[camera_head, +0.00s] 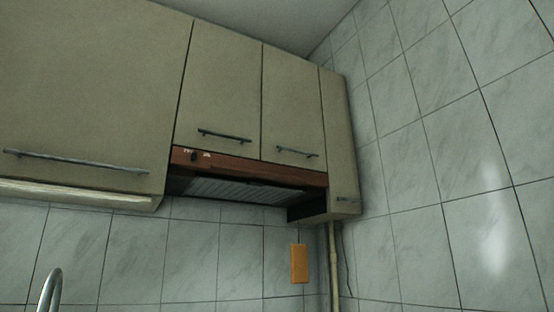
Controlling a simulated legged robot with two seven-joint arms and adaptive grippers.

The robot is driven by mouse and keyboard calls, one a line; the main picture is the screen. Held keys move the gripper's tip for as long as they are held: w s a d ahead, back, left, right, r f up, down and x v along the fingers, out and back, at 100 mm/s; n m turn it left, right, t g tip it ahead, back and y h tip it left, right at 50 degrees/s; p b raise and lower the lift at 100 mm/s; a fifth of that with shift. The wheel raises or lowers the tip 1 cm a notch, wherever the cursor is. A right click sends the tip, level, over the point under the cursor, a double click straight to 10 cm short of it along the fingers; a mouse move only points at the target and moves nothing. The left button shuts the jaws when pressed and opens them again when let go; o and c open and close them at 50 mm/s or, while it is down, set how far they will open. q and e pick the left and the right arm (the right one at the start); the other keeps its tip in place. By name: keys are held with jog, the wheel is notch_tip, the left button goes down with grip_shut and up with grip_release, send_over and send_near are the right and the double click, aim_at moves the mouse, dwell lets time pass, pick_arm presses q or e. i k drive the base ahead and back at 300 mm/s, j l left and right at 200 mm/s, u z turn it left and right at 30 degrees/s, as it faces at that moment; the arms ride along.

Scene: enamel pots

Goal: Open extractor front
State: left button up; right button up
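The extractor hood sits under two short wall cabinet doors. Its reddish-brown front (262,168) is a narrow strip running under those doors, with small dark and white marks near its left end. A grey slatted panel (235,190) shows on the hood's underside, below and behind the front. I cannot tell for sure how far the front is pulled out. Neither of my grippers is in the head view.
Beige cabinet doors with dark bar handles hang above the hood (225,136) (298,153) and to its left (75,162). A narrow cabinet (340,140) stands at the right corner. An orange block (299,263) is on the tiled wall beside a pipe (334,265). A tap (51,288) rises lower left.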

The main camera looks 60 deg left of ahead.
aim_at(180, 157)
jog(key=j+u, duration=0.15)
jog(key=u, duration=1.4)
jog(key=i+u, duration=0.35)
jog(key=k+l+u, duration=0.15)
jog(key=k+l, duration=0.05)
jog(key=l, duration=0.1)
